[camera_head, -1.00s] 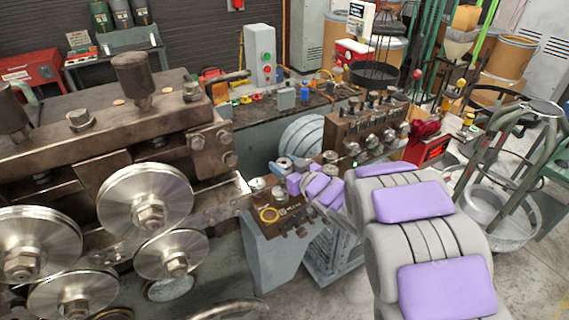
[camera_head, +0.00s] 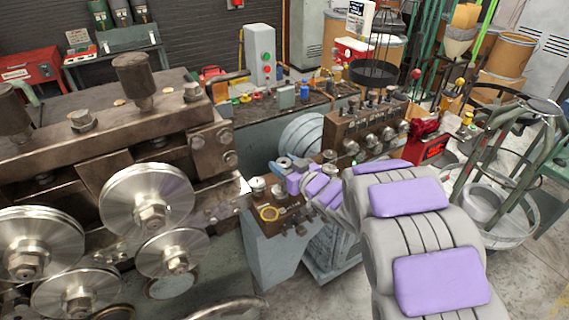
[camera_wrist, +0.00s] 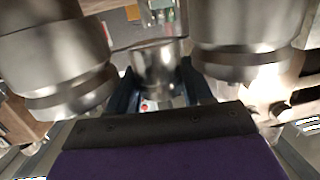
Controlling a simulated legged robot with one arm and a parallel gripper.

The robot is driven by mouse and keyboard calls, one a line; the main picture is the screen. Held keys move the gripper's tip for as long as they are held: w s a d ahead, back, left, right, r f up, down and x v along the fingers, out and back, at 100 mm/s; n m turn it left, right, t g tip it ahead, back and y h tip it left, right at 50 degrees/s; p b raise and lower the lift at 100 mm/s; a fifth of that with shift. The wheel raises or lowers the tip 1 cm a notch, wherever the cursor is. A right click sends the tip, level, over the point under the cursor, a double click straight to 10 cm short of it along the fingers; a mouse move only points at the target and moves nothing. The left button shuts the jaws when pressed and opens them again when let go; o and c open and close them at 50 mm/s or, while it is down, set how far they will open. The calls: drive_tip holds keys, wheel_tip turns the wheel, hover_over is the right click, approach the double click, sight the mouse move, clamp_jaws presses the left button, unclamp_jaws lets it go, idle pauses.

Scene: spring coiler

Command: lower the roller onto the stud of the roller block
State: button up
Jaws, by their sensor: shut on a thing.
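My gripper (camera_wrist: 158,92) is shut on a shiny metal roller (camera_wrist: 157,62), held between its two dark blue fingers in the wrist view. In the head view my gripper (camera_head: 285,164) is small and hangs over the dark roller block (camera_head: 290,219) on a grey stand. Short metal rollers on the block stand close by, one at the left (camera_head: 258,187) and one just below my gripper (camera_head: 279,193). In the wrist view large blurred metal cylinders stand on both sides, left (camera_wrist: 55,60) and right (camera_wrist: 245,35). The stud and the held roller's underside are hidden.
A large machine with grooved steel wheels (camera_head: 147,200) fills the left. Behind stands a brown block with several rollers and bolts (camera_head: 343,131). A red device (camera_head: 424,147) is at the right. My arm covers the lower right.

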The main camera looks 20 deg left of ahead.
drive_tip(key=shift+s+f, duration=0.1)
drive_tip(key=shift+f, duration=0.3)
drive_tip(key=o, duration=1.4)
drive_tip(key=shift+d, duration=0.1)
drive_tip(key=shift+o, duration=0.2)
drive_tip(key=shift+d+f, duration=0.1)
drive_tip(key=shift+s+d+p, duration=0.25)
drive_tip(key=shift+d+p, duration=0.15)
drive_tip(key=shift+d, duration=0.25)
drive_tip(key=b+v, duration=0.5)
drive_tip(key=v, duration=1)
drive_tip(key=shift+s+d+r+b, duration=0.15)
drive_tip(key=shift+s+r+b, duration=0.2)
drive_tip(key=shift+r, duration=0.1)
